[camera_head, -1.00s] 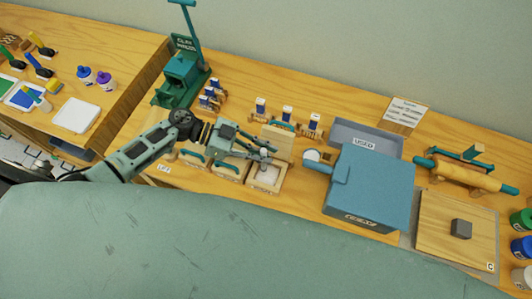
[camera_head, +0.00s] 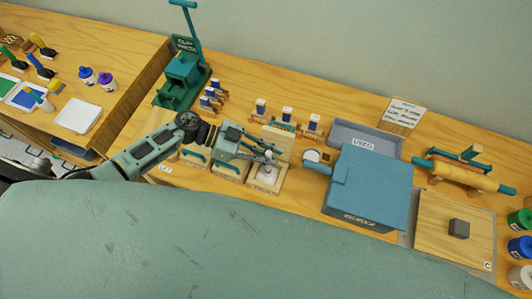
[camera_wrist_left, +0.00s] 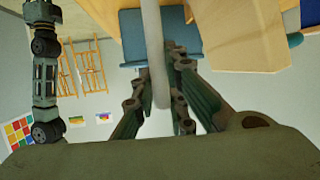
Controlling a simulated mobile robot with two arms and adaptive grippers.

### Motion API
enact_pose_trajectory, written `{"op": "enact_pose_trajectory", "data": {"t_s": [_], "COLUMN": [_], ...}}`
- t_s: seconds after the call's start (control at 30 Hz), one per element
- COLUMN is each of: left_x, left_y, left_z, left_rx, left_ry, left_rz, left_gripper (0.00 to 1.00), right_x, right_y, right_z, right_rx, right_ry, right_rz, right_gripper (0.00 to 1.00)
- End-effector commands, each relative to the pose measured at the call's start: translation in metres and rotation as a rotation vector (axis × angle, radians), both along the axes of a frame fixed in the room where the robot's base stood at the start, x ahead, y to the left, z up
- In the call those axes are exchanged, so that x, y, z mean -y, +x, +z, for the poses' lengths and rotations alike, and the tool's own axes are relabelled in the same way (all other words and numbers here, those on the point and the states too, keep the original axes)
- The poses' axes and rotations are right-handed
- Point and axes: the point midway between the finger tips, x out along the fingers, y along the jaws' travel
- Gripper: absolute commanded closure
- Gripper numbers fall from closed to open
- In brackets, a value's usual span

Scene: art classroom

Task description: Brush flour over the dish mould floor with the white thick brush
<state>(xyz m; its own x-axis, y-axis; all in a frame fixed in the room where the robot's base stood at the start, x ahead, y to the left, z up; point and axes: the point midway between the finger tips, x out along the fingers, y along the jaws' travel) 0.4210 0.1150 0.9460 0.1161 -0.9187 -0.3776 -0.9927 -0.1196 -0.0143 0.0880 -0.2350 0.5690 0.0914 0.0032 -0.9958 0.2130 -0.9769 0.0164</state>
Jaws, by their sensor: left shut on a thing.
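The dish mould (camera_head: 258,189) is a small open wooden box with a pale floor, at the middle of the bench, with a wooden lid standing open behind it. My left gripper (camera_head: 268,158) is over the mould. It is shut on the white thick brush, whose pale rod (camera_wrist_left: 157,60) shows between the fingers in the left wrist view. In the head view the brush is small and mostly hidden by the fingers; its lower end appears inside the mould, but I cannot tell if it touches the floor. My right gripper is not in view.
More moulds with teal handles (camera_head: 228,173) stand close left. Several small blue-topped stamps (camera_head: 287,114) stand behind. A blue box (camera_head: 375,185) and a grey USED tray (camera_head: 345,132) are at right. The teal clay press (camera_head: 183,80) stands at back left.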

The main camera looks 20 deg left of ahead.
Motion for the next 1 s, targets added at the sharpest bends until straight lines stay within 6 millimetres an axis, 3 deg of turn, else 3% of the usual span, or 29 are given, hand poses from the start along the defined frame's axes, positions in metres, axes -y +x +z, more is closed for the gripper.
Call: {"op": "enact_pose_trajectory", "data": {"t_s": [0.53, 1.0], "left_x": [0.014, 0.014], "left_y": [-0.001, -0.002], "left_z": [-0.001, 0.002], "left_rx": [0.000, -0.002], "left_ry": [0.001, 0.002], "left_rz": [-0.001, -0.002], "left_gripper": [1.00, 1.00], "right_x": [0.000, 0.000], "right_y": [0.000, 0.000], "right_z": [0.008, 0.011], "right_rx": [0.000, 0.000], "right_ry": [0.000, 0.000], "right_rz": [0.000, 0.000], "right_gripper": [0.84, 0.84]}}
